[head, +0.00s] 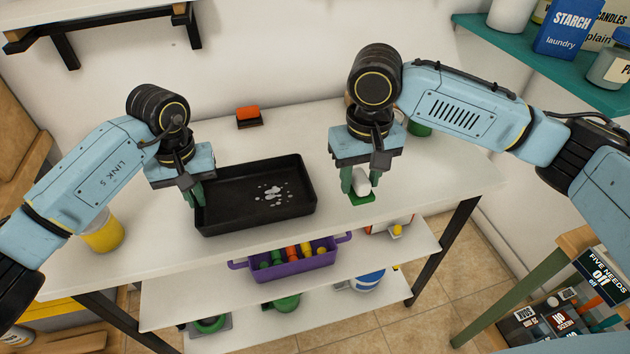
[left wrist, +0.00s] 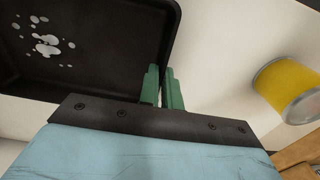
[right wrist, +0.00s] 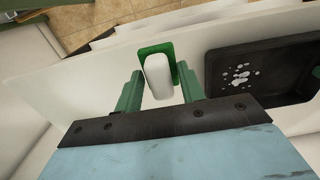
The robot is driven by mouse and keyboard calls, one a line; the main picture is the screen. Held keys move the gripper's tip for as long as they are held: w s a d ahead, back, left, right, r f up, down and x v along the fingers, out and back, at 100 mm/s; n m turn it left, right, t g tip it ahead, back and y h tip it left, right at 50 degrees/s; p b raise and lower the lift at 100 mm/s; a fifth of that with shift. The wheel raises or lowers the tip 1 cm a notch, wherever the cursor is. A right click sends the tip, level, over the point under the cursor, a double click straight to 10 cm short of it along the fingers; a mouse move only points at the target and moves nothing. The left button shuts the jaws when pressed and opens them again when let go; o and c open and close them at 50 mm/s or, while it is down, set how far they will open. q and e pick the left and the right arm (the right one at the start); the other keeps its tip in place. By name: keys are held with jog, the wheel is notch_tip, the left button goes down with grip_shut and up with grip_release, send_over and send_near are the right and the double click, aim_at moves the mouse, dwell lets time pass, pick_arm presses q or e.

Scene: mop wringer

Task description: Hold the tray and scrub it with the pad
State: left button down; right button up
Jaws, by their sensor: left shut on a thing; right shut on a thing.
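The black tray (head: 225,219) lies on the white table, with white spots (head: 270,192) on its floor. It also shows in the left wrist view (left wrist: 90,74). My left gripper (head: 194,200) is shut on the tray's left rim, with one green finger inside and one outside in the left wrist view (left wrist: 162,88). The pad has a green base (head: 361,199) and a white handle (head: 361,184). My right gripper (head: 361,178) is shut on the white handle, right of the tray and apart from it. The pad shows between the fingers in the right wrist view (right wrist: 158,75); whether it touches the table is unclear.
A yellow jar (head: 102,234) stands at the table's left. An orange-topped block (head: 248,114) is at the back, and a green object (head: 419,129) is behind my right gripper. A purple crate (head: 290,264) is on the shelf below. The table right of the pad is clear.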

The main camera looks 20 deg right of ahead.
jog(key=w+a, duration=0.1)
jog(key=a, duration=0.1)
jog(key=w+a, duration=0.2)
jog(key=a, duration=0.1)
jog(key=w+a, duration=0.1)
jog(key=a, duration=0.1)
jog(key=shift+w+a+r, duration=0.15)
jog(key=shift+w+r, duration=0.05)
jog(key=shift+w, duration=0.2)
jog(key=w+a+r, duration=0.1)
jog(key=w+a, duration=0.3)
jog(key=a, duration=0.6)
send_over(262, 198)
jog(key=shift+d+f, duration=0.15)
jog(key=shift+f, duration=2.6)
jog(key=shift+f, duration=0.6)
jog(key=shift+d, duration=1.8)
pick_arm(q)
jog(key=shift+d, duration=0.15)
pick_arm(e)
jog(key=shift+a+f, duration=0.15)
jog(key=shift+a, duration=0.85)
jog(key=shift+a+f, duration=0.15)
jog(key=shift+a, duration=0.8)
pick_arm(q)
jog(key=shift+s, duration=0.1)
